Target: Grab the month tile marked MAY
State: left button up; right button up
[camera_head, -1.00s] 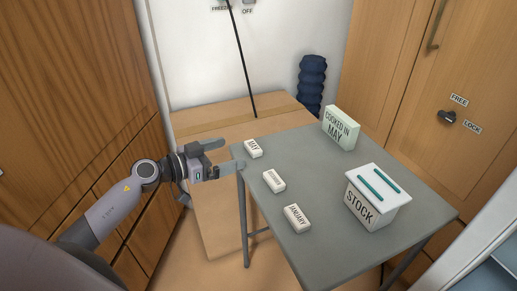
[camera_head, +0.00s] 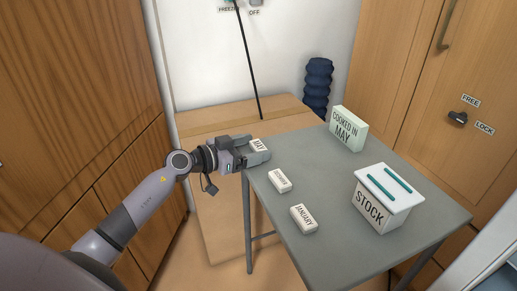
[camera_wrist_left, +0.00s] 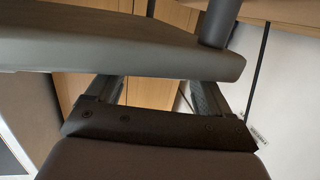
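The month tile marked MAY (camera_head: 259,144) is a small white block with dark letters at the far left corner of the grey table (camera_head: 326,186). My left gripper (camera_head: 258,147) is open at that corner, with its two fingers on either side of the MAY tile. The near finger hides the tile's lower part, and I cannot tell whether either finger touches it. In the left wrist view the fingers (camera_wrist_left: 155,95) stand apart near the table's edge, and the tile is not visible. My right gripper is not in view.
Two more white tiles, one unreadable (camera_head: 280,180) and one marked JANUARY (camera_head: 304,219), lie along the table's left side. A COOKED IN MAY block (camera_head: 348,129) stands at the back. A STOCK box (camera_head: 380,207) stands at the right. The table's middle is clear.

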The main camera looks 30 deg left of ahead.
pick_arm(q)
jog(key=c, duration=0.7)
jog(key=shift+r, duration=0.1)
